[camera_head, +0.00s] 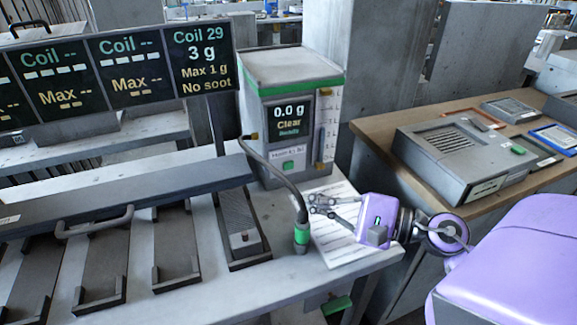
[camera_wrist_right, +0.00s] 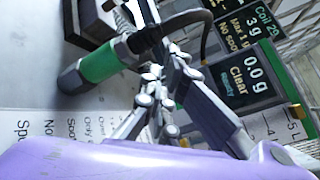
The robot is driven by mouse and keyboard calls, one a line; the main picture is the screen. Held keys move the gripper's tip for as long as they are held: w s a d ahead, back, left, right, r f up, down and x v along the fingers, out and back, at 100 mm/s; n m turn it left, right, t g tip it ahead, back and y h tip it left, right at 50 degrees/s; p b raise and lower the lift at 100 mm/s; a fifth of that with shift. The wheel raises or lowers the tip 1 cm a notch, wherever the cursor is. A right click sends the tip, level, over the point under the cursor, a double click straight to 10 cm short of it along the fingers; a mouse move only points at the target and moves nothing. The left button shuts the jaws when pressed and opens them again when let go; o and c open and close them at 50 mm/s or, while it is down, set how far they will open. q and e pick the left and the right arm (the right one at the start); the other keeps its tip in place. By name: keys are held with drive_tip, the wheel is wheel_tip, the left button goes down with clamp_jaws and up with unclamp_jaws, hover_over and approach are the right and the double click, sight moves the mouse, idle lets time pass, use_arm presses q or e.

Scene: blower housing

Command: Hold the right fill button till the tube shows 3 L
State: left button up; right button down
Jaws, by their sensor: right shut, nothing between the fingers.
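The grey box with a green top band (camera_head: 290,80) stands at the back of the bench. Its display (camera_head: 289,115) reads 0.0 g, Clear. A green button (camera_head: 288,166) is on its front below the display. A pale upright scale marked in L (camera_head: 328,130) runs down its right edge; I cannot make out a fill level. The scale also shows in the right wrist view (camera_wrist_right: 285,130). No button labelled as a right fill button can be made out. My right gripper (camera_head: 313,203) is shut and empty, in front of the box above a printed sheet. My left gripper is not in view.
A green-collared probe on a cable (camera_head: 302,235) stands close beside my right gripper. A printed sheet (camera_head: 345,245) lies beneath it. Coil signs (camera_head: 125,72) and metal trays (camera_head: 100,262) are at left. A grey unit (camera_head: 460,158) sits on the wooden bench at right.

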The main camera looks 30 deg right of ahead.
sight(289, 166)
drive_tip(key=shift+w+d+r, duration=0.1)
drive_tip(key=shift+w, duration=0.6)
drive_tip(key=w, duration=0.2)
drive_tip(key=w+d, duration=0.1)
drive_tip(key=w, duration=0.2)
drive_tip(key=shift+w+d+p, duration=0.15)
drive_tip(key=shift+w+p, duration=0.15)
drive_tip(key=shift+p, duration=0.1)
drive_tip(key=shift+w+d, duration=0.25)
drive_tip(key=shift+w, duration=0.45)
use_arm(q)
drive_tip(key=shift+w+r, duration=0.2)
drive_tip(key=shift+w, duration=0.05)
use_arm(e)
drive_tip(key=shift+w, duration=0.1)
use_arm(q)
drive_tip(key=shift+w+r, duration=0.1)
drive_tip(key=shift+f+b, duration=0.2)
drive_tip(key=shift+b, duration=0.1)
use_arm(e)
drive_tip(key=shift+w, duration=0.1)
drive_tip(key=shift+w, duration=0.25)
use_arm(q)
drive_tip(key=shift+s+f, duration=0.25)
use_arm(e)
drive_tip(key=shift+d, duration=0.1)
